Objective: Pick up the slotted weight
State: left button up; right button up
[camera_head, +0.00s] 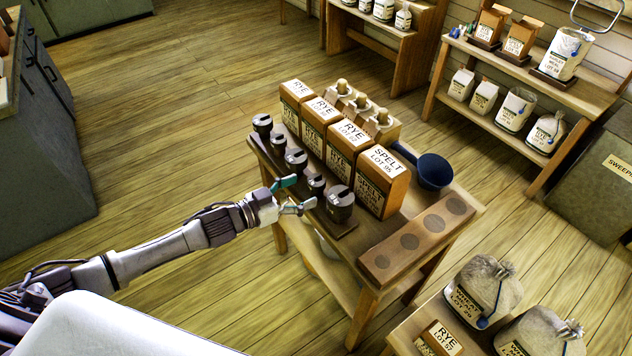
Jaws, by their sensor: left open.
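Several dark slotted weights stand in a row along the near-left edge of a small wooden table (400,283). Nothing shows between the fingers. I cannot tell whether a fingertip touches that weight. My right gripper is out of view.
Labelled rye and spelt boxes (382,183) stand close behind the weights. A blue scoop (433,171) and a wooden block with round recesses (384,262) share the table. Sacks (482,290) stand at lower right. The floor (190,110) to the left is clear.

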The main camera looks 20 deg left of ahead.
aim_at(309, 184)
pick_arm(q)
jog(key=x, duration=0.5)
jog(key=shift+w+a+r, duration=0.2)
jog(key=shift+w+a, duration=0.05)
jog(key=shift+a, duration=0.05)
jog(key=shift+w+d+f, duration=0.15)
jog(key=shift+w+d, duration=0.15)
jog(key=shift+w, duration=0.05)
grip_shut()
